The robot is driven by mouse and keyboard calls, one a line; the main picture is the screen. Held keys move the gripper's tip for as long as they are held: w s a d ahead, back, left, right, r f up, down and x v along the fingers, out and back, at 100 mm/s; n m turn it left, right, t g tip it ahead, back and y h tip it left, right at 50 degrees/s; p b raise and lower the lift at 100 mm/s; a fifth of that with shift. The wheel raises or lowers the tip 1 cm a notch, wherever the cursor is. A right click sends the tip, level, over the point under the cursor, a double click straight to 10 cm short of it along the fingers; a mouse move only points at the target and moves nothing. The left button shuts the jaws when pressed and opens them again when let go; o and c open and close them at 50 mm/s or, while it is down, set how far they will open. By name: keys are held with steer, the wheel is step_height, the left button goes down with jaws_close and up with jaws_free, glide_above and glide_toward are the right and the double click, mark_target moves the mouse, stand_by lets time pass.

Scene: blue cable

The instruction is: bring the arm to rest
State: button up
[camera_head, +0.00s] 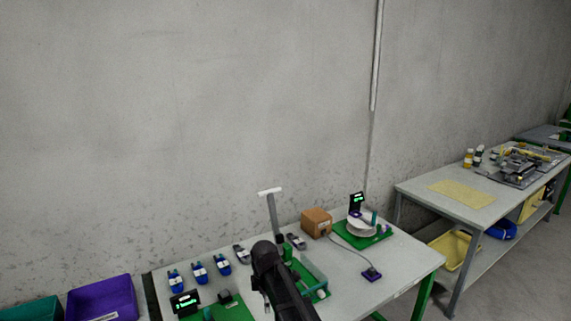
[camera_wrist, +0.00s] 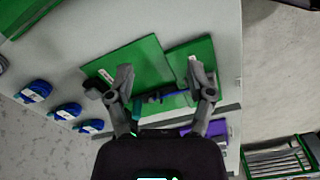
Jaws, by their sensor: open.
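My gripper (camera_wrist: 159,76) shows in the wrist view with its two grey fingers spread apart. No held object shows between the fingertips. A dark fixture with a blue part (camera_wrist: 172,95) lies behind the fingers, over green plates (camera_wrist: 150,62); the fingers hide some of it, and I cannot tell whether they touch it. In the head view my dark arm reaches over the grey worktable (camera_head: 345,262) from the front, and the fingers cannot be made out there. Several blue and white pieces (camera_head: 199,272) lie in a row on the table; they also show in the wrist view (camera_wrist: 68,111).
A brown box (camera_head: 316,222), a green plate with a white reel (camera_head: 361,227) and a small display (camera_head: 356,203) stand at the table's back right. A grey post (camera_head: 272,215) rises behind my arm. Purple (camera_head: 102,298) and teal (camera_head: 32,310) bins stand left. A second bench (camera_head: 450,205) stands right.

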steer(key=s+d+m, duration=0.7)
steer(key=d+m, duration=0.3)
steer(key=d, duration=0.1)
steer(key=s+d+m, duration=0.6)
steer(key=d+m, duration=0.4)
steer(key=d, duration=0.2)
steer(key=shift+s, duration=0.4)
